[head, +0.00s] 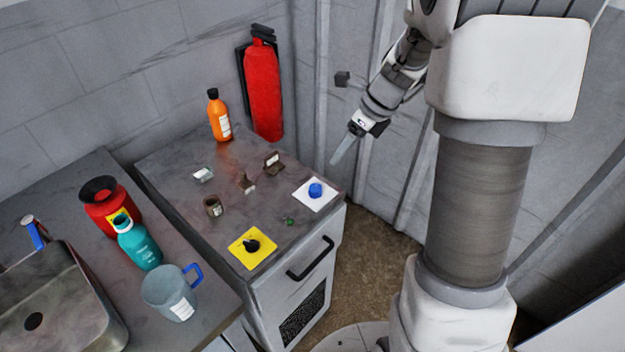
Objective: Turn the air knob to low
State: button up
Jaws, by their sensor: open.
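A blue knob (316,190) sits on a white square plate at the right front corner of the cabinet top. A black knob (252,245) sits on a yellow square plate at the front left of the same top. No readable label tells which one is the air knob, and their settings are too small to read. My gripper (342,152) is open and empty, pointing down and left in the air above and behind the blue knob, apart from it. Its fingers overlap in this view.
The cabinet top (180,165) also bears small metal parts, a small brown cup (213,206) and an orange bottle (219,115). A red extinguisher (263,85) hangs behind. On the left counter stand a red container (105,208), teal bottle (139,245) and mug (168,293).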

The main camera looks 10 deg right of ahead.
aim_at(316, 187)
jog(key=b+x, duration=0.2)
jog(key=x, duration=1.4)
jog(key=shift+a+f, duration=0.1)
jog(key=shift+f, duration=0.25)
grip_shut()
